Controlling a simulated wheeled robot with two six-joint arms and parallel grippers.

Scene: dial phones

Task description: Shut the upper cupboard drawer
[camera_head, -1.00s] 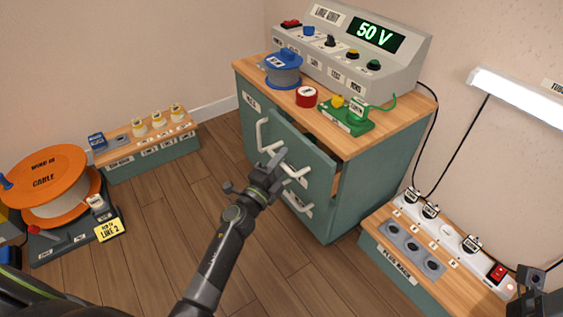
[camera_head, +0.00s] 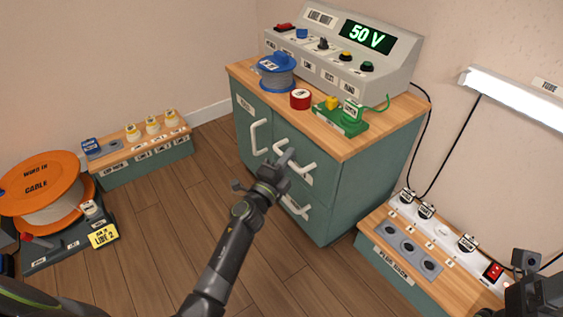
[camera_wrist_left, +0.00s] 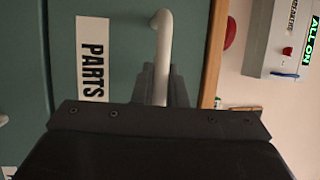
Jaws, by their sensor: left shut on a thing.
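The green cupboard (camera_head: 335,205) has a wooden top. Its upper drawer (camera_head: 318,160) now looks flush with the cupboard front, with no gap showing below the top. The drawer's white handle also shows in the left wrist view (camera_wrist_left: 161,50), beside a label reading PARTS (camera_wrist_left: 92,58). My left gripper (camera_head: 283,163) is shut on the upper drawer handle (camera_head: 303,173); in the left wrist view the handle's lower part runs between its fingers (camera_wrist_left: 160,85). A small part of my right arm (camera_head: 528,285) shows at the lower right; its fingertips cannot be made out.
On top stand a blue spool (camera_head: 277,75), a red roll (camera_head: 300,99), a green device (camera_head: 341,118) and a grey console (camera_head: 345,60). A low plug bench (camera_head: 395,270) stands right; floor is open in front.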

